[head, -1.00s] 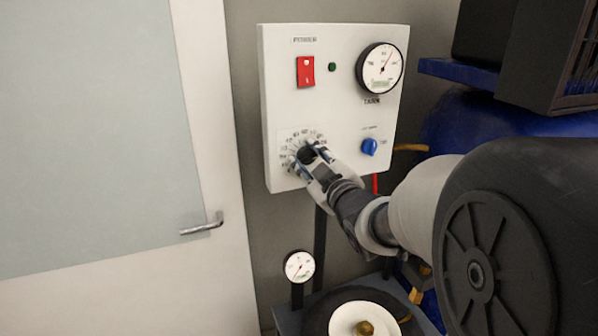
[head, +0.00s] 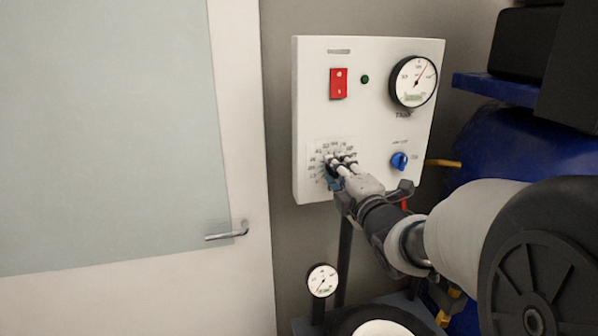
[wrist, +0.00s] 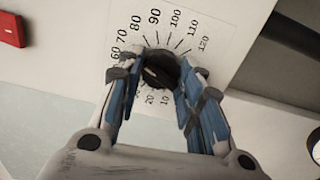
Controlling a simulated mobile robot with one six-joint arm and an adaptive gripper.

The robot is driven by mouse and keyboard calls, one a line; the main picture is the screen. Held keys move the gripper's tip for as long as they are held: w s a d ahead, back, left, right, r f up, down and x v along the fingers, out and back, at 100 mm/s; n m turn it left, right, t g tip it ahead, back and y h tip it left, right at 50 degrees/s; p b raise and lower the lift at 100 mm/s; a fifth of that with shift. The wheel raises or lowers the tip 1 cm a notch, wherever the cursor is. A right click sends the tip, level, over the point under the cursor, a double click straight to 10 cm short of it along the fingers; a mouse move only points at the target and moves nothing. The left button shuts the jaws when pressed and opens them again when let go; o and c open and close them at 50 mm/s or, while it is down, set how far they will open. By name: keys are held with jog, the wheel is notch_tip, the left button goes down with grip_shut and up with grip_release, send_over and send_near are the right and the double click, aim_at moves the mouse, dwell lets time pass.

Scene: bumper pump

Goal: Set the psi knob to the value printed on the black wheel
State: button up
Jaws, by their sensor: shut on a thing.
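The black psi knob (wrist: 160,64) sits in the middle of a white printed dial (wrist: 215,22) with numbers up to 120. A pale mark shows on the knob, but I cannot tell which number it points to. My gripper (wrist: 162,76) is shut on the knob, with a blue-padded finger on each side. In the head view my gripper (head: 338,168) is at the dial (head: 318,150) and hides most of the knob. The black wheel (head: 375,310), with a white hub (head: 382,329), is cut off at the bottom. No printed value is readable on it.
The white panel (head: 312,90) also carries a red switch (head: 338,84), a green light (head: 365,79), a round gauge (head: 413,82) and a blue knob (head: 399,161). A small gauge (head: 322,281) stands below. A door (head: 240,130) is left; a blue tank (head: 505,145) is right.

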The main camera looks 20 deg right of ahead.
jog(key=shift+n, duration=2.2)
jog(key=shift+r, duration=0.1)
jog(key=o, duration=1.1)
jog(key=shift+w, duration=0.1)
jog(key=shift+c, duration=0.2)
jog(key=s, duration=0.7)
jog(key=shift+s, duration=0.3)
